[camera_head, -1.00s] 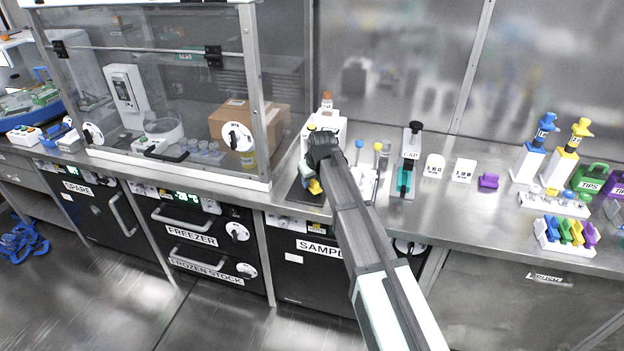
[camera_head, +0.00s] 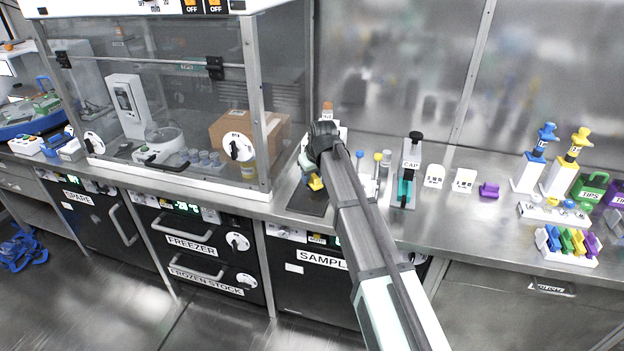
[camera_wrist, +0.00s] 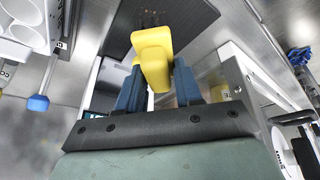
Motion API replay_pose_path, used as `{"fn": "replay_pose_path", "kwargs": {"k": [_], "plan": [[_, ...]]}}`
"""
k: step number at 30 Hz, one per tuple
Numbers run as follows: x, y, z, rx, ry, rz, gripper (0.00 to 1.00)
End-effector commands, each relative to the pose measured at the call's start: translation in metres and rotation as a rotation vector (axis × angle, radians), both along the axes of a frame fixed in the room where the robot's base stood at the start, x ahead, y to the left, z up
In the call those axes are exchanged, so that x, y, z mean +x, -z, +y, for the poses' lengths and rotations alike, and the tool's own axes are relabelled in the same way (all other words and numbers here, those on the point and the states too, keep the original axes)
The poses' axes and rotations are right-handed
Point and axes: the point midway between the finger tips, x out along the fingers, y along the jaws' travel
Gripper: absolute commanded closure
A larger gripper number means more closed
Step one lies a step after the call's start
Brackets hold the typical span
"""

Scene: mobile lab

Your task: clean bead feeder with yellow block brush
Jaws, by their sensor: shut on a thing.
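A yellow block brush (camera_wrist: 152,50) sits between the blue fingers of my gripper (camera_wrist: 158,74) in the wrist view. The gripper is shut on it. In the head view the yellow brush (camera_head: 315,183) shows low beside my gripper, over a dark plate (camera_head: 308,203). The same dark plate, with a few small dark specks, shows just past the brush in the wrist view (camera_wrist: 190,20). A white device (camera_head: 341,131), which seems to be the bead feeder, stands right behind my gripper and is mostly hidden by my arm. I cannot tell whether the brush touches the plate.
A glass-fronted cabinet (camera_head: 180,105) stands close on the left. To the right are a small rack with a blue-topped and a yellow-topped piece, a CAP stand (camera_head: 407,172), two white blocks and a purple block (camera_head: 489,190). The bench front between them is clear.

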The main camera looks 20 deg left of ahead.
Motion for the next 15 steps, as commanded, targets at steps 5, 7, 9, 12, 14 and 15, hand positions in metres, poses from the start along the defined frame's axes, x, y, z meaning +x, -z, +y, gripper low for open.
{"fn": "replay_pose_path", "kwargs": {"k": [5, 7, 9, 12, 14, 15], "plan": [[0.000, 0.000, 0.000, 0.000, 0.000, 0.000, 1.00], [0.000, -0.001, 0.000, 0.000, 0.000, 0.000, 1.00], [0.000, -0.003, 0.000, 0.001, 0.000, -0.001, 1.00], [0.000, -0.008, 0.000, 0.001, 0.000, -0.001, 1.00], [0.001, -0.013, 0.000, 0.001, 0.000, -0.002, 1.00], [0.001, -0.016, 0.000, 0.001, 0.000, -0.002, 1.00]]}}
